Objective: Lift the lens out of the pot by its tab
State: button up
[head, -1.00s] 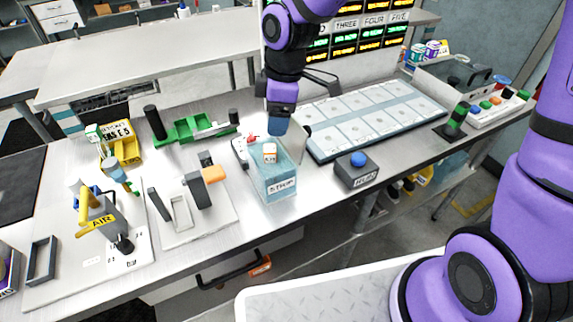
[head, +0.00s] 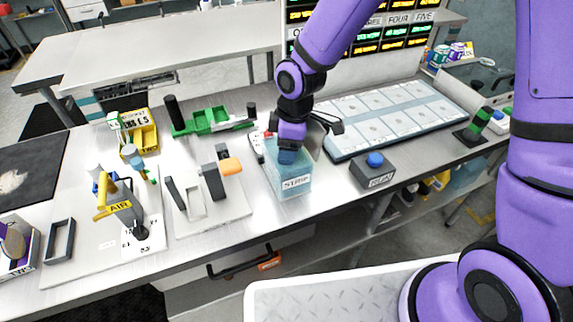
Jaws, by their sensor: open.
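A light-blue box-shaped pot (head: 296,184) with a white label reading "STRIP" stands on the bench, near its front edge. My gripper (head: 287,157) points down at the pot's top, at or just inside its mouth. Its blue fingers are open, but they overlap from this angle and the gap between them does not show. The lens and its tab are hidden behind my gripper and the pot wall. I cannot tell whether the fingers touch the tab.
A dark box with a blue button (head: 375,160) stands right of the pot. A stand with an orange-tipped arm (head: 230,167) is left of it. A green fixture (head: 212,120) lies behind left, and a panelled tray (head: 385,120) behind right.

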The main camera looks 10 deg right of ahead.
grip_shut()
dwell(0.3)
